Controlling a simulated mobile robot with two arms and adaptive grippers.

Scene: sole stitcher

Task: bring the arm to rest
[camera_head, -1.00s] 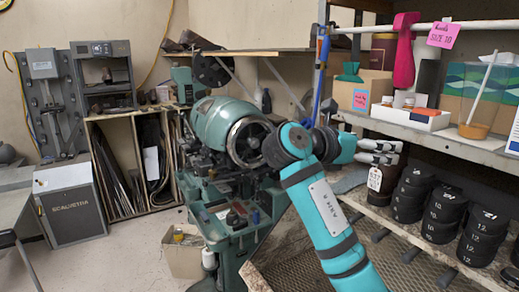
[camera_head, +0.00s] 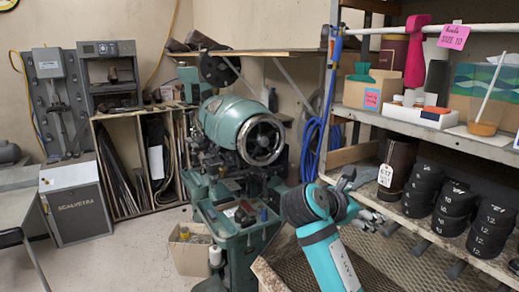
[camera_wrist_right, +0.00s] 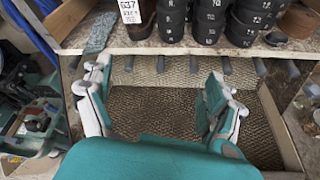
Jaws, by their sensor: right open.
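My right arm (camera_head: 330,255), teal with dark bands, rises from the bottom of the head view. Its right gripper (camera_head: 368,218) is partly hidden behind the wrist, in front of the lower shelf edge. In the right wrist view, the right gripper (camera_wrist_right: 160,85) is open, with its two fingers wide apart. Nothing is between them. Behind and below them is a shallow wooden bin with a mesh floor (camera_wrist_right: 155,110). My left gripper is not in view.
The shelf unit (camera_head: 430,135) on the right holds stacked black heel blocks (camera_head: 455,208), boxes and a pink last (camera_head: 416,50). Left of my arm stands the green stitching machine (camera_head: 243,132), with a blue hose (camera_head: 312,140) behind. Open floor lies at left front.

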